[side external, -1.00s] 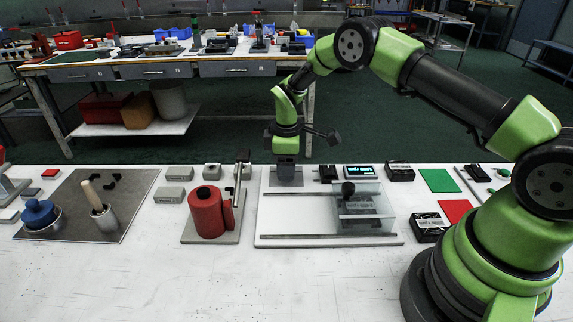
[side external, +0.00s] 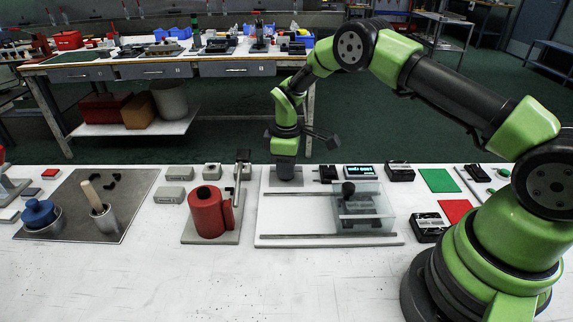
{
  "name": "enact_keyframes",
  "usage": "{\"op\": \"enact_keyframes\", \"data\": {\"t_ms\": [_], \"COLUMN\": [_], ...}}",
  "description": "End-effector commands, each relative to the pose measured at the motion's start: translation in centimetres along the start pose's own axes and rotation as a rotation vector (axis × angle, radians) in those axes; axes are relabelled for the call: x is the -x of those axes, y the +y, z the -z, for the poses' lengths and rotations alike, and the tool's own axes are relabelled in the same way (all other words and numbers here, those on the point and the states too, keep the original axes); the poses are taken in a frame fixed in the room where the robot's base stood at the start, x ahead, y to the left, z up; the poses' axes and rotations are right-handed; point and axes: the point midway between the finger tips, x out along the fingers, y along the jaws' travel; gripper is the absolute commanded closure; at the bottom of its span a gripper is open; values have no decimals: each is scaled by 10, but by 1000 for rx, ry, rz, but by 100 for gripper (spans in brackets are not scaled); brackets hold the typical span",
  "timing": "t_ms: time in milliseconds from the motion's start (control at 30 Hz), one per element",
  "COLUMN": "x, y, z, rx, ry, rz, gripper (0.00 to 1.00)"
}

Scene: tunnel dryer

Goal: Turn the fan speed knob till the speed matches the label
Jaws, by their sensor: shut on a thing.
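My gripper (side external: 285,179) points straight down at the back left of the white dryer board (side external: 300,213). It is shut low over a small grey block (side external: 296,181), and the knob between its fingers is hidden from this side. A black display (side external: 360,171) with lit cyan characters stands at the back of the board, to the right of my gripper. Its characters are too small to read. A clear box (side external: 376,190) with a dark round knob (side external: 348,189) sits across two rails. I cannot make out the speed label.
A red cylinder (side external: 207,212) on a grey base with an upright post stands just left of the board. Small black boxes (side external: 400,171) and green and red cards lie to the right. A grey mat (side external: 75,222) with pots is far left. The table front is clear.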

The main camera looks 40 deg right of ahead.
Motion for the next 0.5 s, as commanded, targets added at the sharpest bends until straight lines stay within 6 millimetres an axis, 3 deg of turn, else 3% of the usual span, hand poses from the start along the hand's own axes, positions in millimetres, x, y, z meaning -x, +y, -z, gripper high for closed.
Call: {"op": "enact_keyframes", "data": {"t_ms": [500], "x": [0], "y": [-1], "z": [0], "rx": [-450], "ry": [-12], "rz": [1], "gripper": [92]}}
